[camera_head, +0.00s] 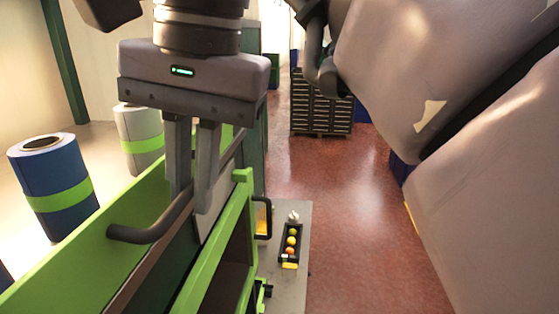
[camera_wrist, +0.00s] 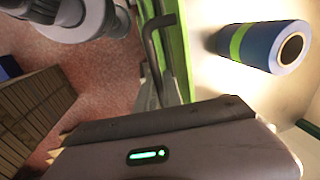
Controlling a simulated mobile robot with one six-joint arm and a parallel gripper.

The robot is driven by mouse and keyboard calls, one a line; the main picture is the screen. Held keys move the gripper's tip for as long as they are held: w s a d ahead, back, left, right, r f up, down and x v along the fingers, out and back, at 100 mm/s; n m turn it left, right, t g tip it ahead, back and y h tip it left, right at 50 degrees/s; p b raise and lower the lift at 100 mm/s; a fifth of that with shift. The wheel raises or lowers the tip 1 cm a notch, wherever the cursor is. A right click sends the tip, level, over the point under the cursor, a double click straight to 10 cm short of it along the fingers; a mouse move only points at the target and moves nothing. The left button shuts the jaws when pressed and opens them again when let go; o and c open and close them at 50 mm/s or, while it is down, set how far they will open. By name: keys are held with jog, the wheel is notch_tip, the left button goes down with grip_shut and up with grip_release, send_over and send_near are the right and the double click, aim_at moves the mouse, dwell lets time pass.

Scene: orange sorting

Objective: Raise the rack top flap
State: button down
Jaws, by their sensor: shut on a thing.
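The rack (camera_head: 243,185) has a bright green frame and stands below and in front of me in the head view. Its top flap (camera_head: 75,250) shows as a long green-edged panel to the left of the frame, with a dark bent bar handle (camera_head: 150,232) on it. My gripper (camera_head: 192,200) points down over the flap and its two grey fingers are shut on the handle. The handle (camera_wrist: 150,50) and the green edge of the flap (camera_wrist: 180,45) also show in the wrist view.
Blue (camera_head: 60,190) and grey (camera_head: 140,135) drums with green bands stand on the left. A grey table (camera_head: 290,285) right of the rack holds a dark tray (camera_head: 282,248) with small orange and yellow balls. Red floor (camera_head: 345,220) is clear.

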jog(key=shift+f, duration=0.1)
jog(key=c, duration=1.9)
grip_release()
jog(key=shift+o, duration=0.6)
jog(key=shift+a, duration=0.3)
jog(key=shift+d, duration=0.1)
